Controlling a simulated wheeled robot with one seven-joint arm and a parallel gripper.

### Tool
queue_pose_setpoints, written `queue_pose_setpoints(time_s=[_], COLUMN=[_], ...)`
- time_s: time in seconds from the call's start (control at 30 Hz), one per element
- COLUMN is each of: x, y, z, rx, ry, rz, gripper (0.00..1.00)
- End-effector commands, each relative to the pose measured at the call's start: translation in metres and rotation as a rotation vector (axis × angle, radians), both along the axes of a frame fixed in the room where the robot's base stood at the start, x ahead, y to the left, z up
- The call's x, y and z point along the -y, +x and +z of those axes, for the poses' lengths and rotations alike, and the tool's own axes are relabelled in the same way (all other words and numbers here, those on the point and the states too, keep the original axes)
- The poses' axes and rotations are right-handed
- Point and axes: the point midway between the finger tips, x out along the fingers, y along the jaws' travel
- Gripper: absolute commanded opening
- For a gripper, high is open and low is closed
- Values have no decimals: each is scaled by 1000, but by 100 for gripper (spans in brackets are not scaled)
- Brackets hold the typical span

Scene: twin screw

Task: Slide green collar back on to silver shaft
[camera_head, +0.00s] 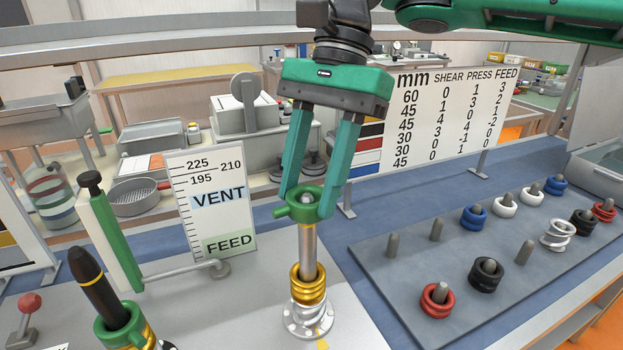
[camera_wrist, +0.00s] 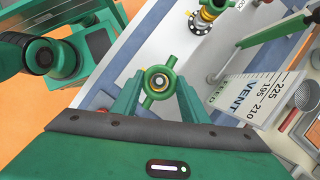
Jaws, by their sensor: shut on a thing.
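The green collar (camera_head: 305,210) is a ring with side lugs, at the upper end of the upright silver shaft (camera_head: 308,246). My gripper (camera_head: 306,200) points down and is shut on the collar, one finger on each side. The shaft's tip shows inside the collar's opening, so the collar appears to be around the top of the shaft. In the wrist view, the collar (camera_wrist: 149,93) sits between the fingertips (camera_wrist: 159,84), with the round shaft end (camera_wrist: 158,81) near the middle of its hole. Gold rings (camera_head: 308,287) sit low on the shaft, above a silver flange (camera_head: 297,324).
A second post with a black tip (camera_head: 97,285) and green collar (camera_head: 120,327) stands at lower left. The VENT/FEED board (camera_head: 212,228) and green-white lever (camera_head: 112,240) are left of the shaft. A grey peg board (camera_head: 400,285) with coloured rings lies right.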

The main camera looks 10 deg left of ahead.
Motion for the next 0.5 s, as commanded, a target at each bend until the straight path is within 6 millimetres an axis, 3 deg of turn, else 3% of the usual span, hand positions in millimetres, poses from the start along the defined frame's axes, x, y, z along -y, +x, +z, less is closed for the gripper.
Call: queue_pose_setpoints(time_s=[0.5], x=[0], y=[-1], z=[-23], rx=[0], ry=[-2], rz=[-1], gripper=[13])
